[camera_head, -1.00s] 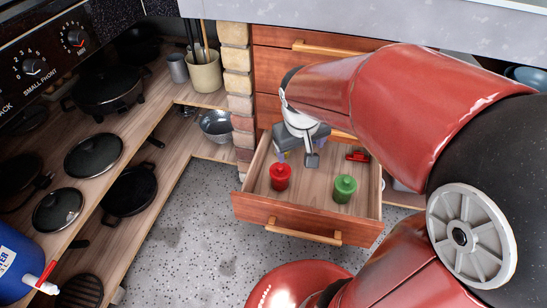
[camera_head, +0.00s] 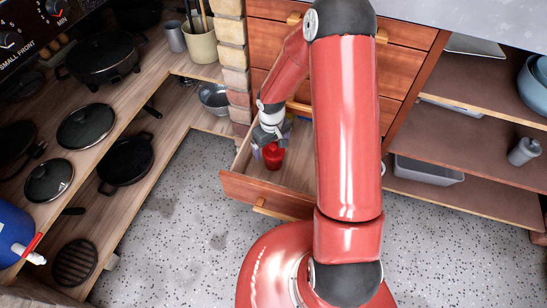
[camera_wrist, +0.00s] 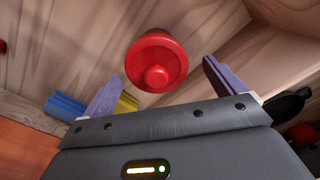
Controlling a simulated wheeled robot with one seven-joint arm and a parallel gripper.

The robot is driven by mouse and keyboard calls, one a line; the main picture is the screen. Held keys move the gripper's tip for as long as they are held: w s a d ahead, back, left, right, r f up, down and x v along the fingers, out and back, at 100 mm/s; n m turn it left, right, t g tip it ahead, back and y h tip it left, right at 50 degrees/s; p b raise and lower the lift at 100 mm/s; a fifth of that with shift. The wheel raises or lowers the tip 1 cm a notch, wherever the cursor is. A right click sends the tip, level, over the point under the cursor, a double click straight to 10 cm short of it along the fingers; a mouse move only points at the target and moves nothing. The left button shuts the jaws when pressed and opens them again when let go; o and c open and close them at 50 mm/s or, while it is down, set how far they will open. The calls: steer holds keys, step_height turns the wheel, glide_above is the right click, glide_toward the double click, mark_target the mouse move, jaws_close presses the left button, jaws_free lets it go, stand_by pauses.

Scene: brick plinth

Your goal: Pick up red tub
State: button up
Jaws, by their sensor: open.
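The red tub (camera_head: 273,157) stands in the open wooden drawer (camera_head: 238,188). In the wrist view the red tub (camera_wrist: 156,62) has a round knob on its lid and is seen from above. My gripper (camera_head: 270,142) is over the drawer, right by the tub. In the wrist view its two purple fingers are spread wide, one to each side of the tub, with clear gaps. The gripper (camera_wrist: 161,70) is open and holds nothing. My arm hides the right part of the drawer in the head view.
Blue (camera_wrist: 66,104) and yellow (camera_wrist: 127,103) items lie behind the left finger. A dark item (camera_wrist: 286,108) is near the right finger. The brick plinth (camera_head: 237,85) stands left of the drawer. Shelves with pans (camera_head: 126,160) are at left.

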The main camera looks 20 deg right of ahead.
step_height(320, 180, down, 5)
steer(key=shift+w+d, duration=0.1)
steer(key=c, duration=1.1)
